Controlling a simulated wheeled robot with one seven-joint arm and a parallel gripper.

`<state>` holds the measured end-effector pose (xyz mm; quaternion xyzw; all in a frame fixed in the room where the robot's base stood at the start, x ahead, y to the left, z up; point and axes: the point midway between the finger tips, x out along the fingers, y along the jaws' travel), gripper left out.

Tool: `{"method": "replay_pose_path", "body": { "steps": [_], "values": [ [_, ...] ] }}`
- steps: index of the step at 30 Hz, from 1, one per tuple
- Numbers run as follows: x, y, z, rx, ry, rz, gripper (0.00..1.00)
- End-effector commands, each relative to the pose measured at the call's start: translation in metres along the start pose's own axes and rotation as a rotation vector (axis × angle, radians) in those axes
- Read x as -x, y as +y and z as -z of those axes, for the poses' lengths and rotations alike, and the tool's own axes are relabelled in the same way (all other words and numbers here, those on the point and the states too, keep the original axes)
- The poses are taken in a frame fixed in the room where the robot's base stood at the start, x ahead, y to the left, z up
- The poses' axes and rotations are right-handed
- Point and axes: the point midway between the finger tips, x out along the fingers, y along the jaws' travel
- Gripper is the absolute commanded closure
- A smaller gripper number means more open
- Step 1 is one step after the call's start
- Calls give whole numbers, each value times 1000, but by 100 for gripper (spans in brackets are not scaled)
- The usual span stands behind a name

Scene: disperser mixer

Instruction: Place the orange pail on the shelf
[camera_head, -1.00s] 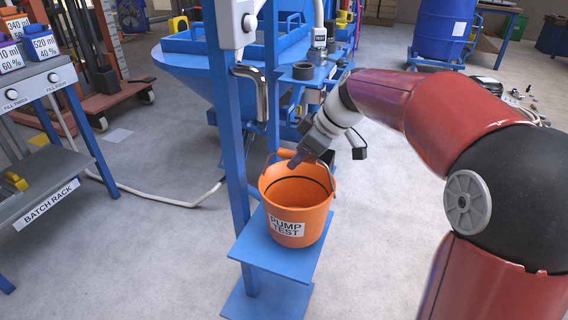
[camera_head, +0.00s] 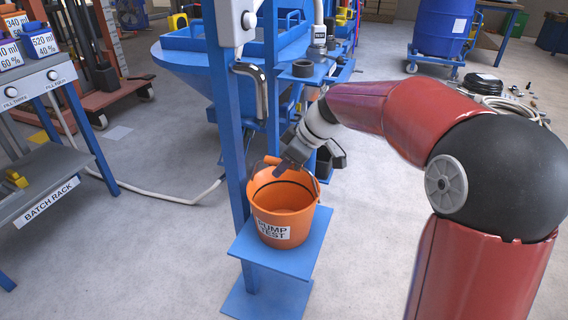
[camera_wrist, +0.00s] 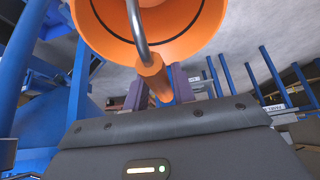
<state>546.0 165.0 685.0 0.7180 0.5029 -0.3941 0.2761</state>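The orange pail (camera_head: 284,222), labelled PUMP TEST, is over the small blue shelf (camera_head: 262,262) on the blue post, at or just above its surface; I cannot tell whether the base touches. It leans slightly. My gripper (camera_head: 278,168) is at the raised handle on the pail's far rim. In the wrist view the purple fingers of my gripper (camera_wrist: 165,84) lie on both sides of the handle's orange grip, shut on it. The pail (camera_wrist: 190,35) shows above the gripper there, with its metal bail.
The blue post (camera_head: 226,120) stands right beside the pail on the left, with a metal spout (camera_head: 252,90) above. A large blue hopper (camera_head: 185,72) is behind. The batch rack (camera_head: 50,200) is at the left. Open floor lies to the right of the shelf.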

Motion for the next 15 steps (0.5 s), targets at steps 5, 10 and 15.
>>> {"method": "replay_pose_path", "body": {
  "steps": [5,10,15],
  "values": [
    [0,0,0,0,0,0,60],
    [0,0,0,0,0,0,60],
    [9,1,2,0,1,-3,60]
  ]
}}
